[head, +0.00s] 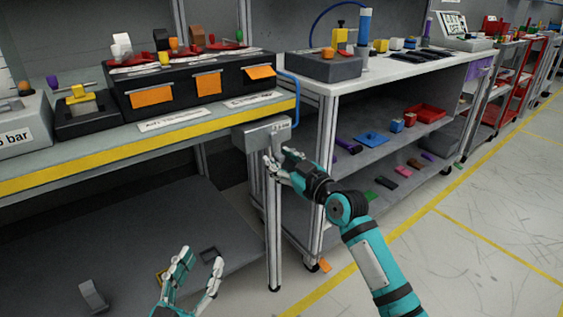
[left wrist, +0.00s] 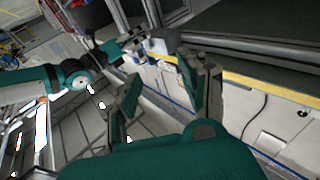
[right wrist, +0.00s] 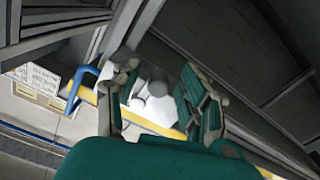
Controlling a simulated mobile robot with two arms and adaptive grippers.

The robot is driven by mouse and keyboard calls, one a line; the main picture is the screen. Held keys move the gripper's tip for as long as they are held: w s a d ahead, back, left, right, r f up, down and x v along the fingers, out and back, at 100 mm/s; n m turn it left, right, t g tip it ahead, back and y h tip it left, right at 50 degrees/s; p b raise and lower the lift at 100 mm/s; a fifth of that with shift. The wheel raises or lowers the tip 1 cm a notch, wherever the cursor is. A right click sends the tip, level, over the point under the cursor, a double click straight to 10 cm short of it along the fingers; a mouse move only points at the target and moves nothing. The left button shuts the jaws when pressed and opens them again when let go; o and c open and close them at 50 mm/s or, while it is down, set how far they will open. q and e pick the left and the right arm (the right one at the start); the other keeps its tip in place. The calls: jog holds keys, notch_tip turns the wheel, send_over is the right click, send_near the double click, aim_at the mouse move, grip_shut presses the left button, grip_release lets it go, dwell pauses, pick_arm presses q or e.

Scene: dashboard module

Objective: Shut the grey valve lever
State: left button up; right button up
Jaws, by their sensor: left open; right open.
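A grey valve box (head: 262,133) hangs at the right end of the yellow-edged bench, with a blue pipe beside it. My right gripper (head: 277,158) is open just below the box, close to it; I cannot tell whether it touches. In the right wrist view pale grey rounded parts (right wrist: 152,92) show between the open fingers (right wrist: 165,90). They may belong to the valve lever, but its shape and position are not clear. My left gripper (head: 202,257) is open and empty, low in front of the bench. Its open fingers (left wrist: 165,85) also show in the left wrist view.
The bench (head: 150,155) carries a black module (head: 190,85) with orange tags. A blue pipe (head: 296,95) bends down at the bench corner; it also shows in the right wrist view (right wrist: 84,82). A shelved white table (head: 390,75) stands close on the right. The floor further right is free.

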grip_shut()
dwell(0.3)
